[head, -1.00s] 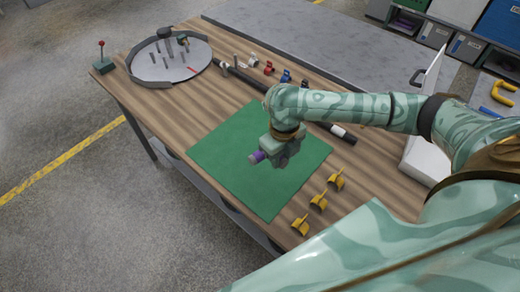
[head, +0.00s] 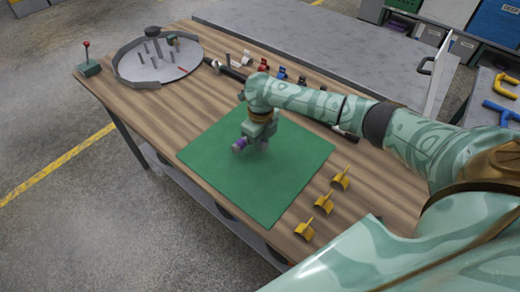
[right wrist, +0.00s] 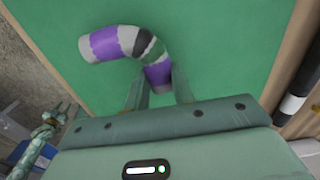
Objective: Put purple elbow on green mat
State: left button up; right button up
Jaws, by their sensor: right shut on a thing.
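In the head view my right gripper (head: 250,145) is over the back half of the green mat (head: 255,190). The elbow is over the mat; whether it touches cannot be told. A small green-patterned arm end at the wrist view's left edge looks like my left gripper (right wrist: 62,112).
Yellow clips (head: 323,203) stand right of the mat. A round grey tray (head: 160,70) with pegs is at the back left, near a red-knobbed lever box (head: 88,67). A dark hose (head: 345,134) and small coloured clamps (head: 282,75) lie behind. The mat's front is clear.

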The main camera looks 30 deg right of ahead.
jog(key=shift+w+f+b, duration=0.1)
jog(key=shift+f+b, duration=0.35)
jog(key=shift+f, duration=1.15)
jog(key=shift+f, duration=0.1)
jog(key=shift+f, duration=0.15)
jog(key=o, duration=1)
notch_tip(320, 180, up, 12)
jog(key=p, duration=0.4)
jog(key=shift+r, duration=0.25)
